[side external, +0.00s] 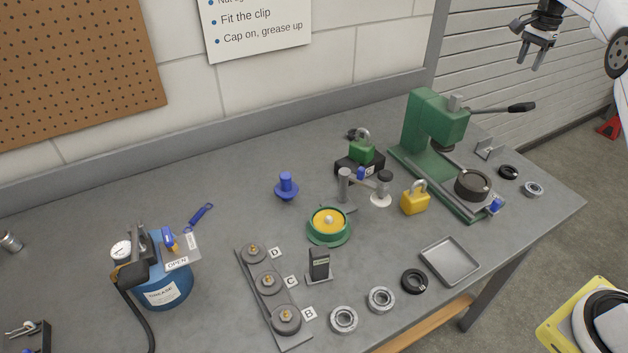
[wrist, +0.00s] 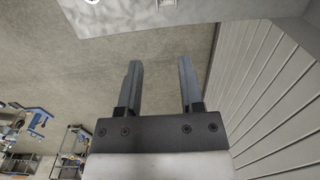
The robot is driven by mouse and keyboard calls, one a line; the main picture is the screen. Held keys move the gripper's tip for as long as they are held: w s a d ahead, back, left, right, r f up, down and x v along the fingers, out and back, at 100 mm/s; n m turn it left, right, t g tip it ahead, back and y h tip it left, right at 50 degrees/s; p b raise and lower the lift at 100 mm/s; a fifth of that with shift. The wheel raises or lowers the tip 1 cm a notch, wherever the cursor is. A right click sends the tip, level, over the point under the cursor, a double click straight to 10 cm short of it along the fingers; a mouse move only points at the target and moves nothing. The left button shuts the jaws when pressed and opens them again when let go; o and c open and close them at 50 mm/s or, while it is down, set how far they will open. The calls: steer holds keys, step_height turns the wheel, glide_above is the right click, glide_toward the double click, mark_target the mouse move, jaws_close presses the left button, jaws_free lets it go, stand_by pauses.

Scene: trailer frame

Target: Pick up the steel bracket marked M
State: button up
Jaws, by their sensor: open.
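A small grey angled bracket (side external: 487,149) stands on the workbench behind the green press, near the right end, in the side view. I cannot read a letter on it. A darker upright bracket-like piece (side external: 319,265) with a flat foot stands near the front middle; its mark is too small to read. My gripper (side external: 529,62) hangs at the upper right, above and apart from the bench and both pieces. The wrist view shows its two fingers (wrist: 160,65) apart with nothing between them. No bracket can be made out in the wrist view.
The tall green press (side external: 432,125) with its lever stands between the grey bracket and the bench middle. A yellow padlock (side external: 414,203), black ring (side external: 508,171), bearing (side external: 534,189) and metal tray (side external: 449,259) lie around it. A blue grease tank (side external: 165,289) stands left.

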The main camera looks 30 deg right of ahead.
glide_toward(490, 148)
steer(key=s+a+r, duration=0.3)
steer(key=shift+s+r, duration=0.1)
steer(key=shift+r, duration=0.05)
steer(key=shift+d+f, duration=0.2)
steer(key=shift+f, duration=4.15)
jaws_close()
